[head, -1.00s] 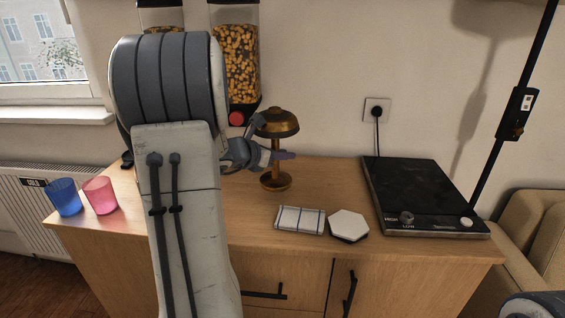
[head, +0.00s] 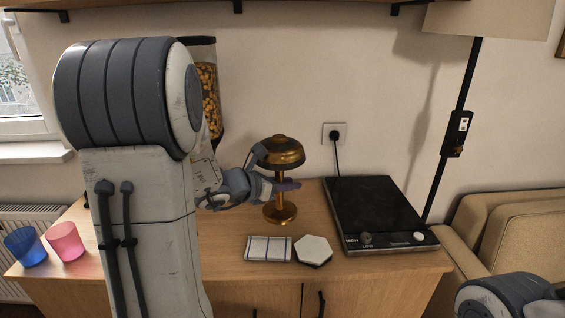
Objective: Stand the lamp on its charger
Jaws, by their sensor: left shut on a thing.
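The lamp (head: 281,152) is a brass, mushroom-shaped table lamp with a domed shade, thin stem and round foot. My left gripper (head: 280,185) is shut on its stem, below the shade, and the lamp is upright. Its foot is over the wooden counter, behind the white hexagonal pad; I cannot tell whether it touches the wood. The hexagonal pad (head: 313,250), which looks like the charger, lies flat and bare near the front edge. My right gripper is not in view; only part of that arm shows at the bottom right.
A folded checked cloth (head: 268,249) lies directly left of the pad. A black hotplate (head: 374,213) is to the right, plugged into a wall socket (head: 334,133). A blue cup (head: 26,247) and a pink cup (head: 66,242) stand at the left. A cereal dispenser (head: 210,92) is behind my arm.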

